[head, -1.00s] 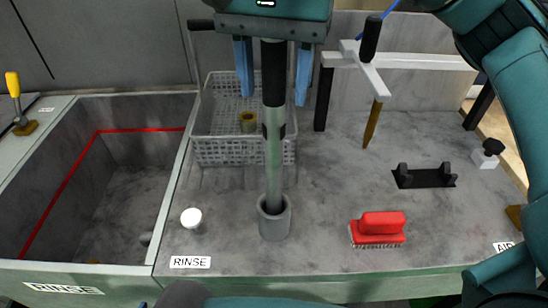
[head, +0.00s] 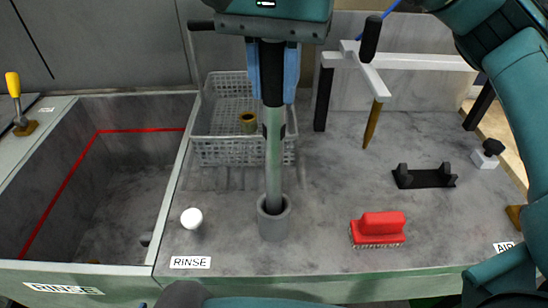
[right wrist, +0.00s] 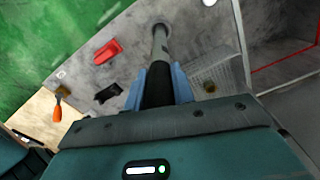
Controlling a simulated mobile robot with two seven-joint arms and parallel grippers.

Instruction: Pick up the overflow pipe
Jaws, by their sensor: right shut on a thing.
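The overflow pipe (head: 274,150) is a grey-green tube with a black grip at its top. It stands upright with its lower end in a round grey holder (head: 273,222) on the counter. My right gripper (head: 272,92) comes from above and is shut on the black top part, with a blue finger on each side. In the right wrist view the pipe (right wrist: 160,45) runs away from between the blue fingers (right wrist: 159,85) to the holder. My left gripper is not in view.
A rinse basin (head: 125,200) with a red line is at left. A grey wire basket (head: 225,150) stands behind the pipe. A white knob (head: 191,218), a red brush (head: 378,229) and a black cradle (head: 424,177) are on the counter. A white-armed stand (head: 372,75) is behind right.

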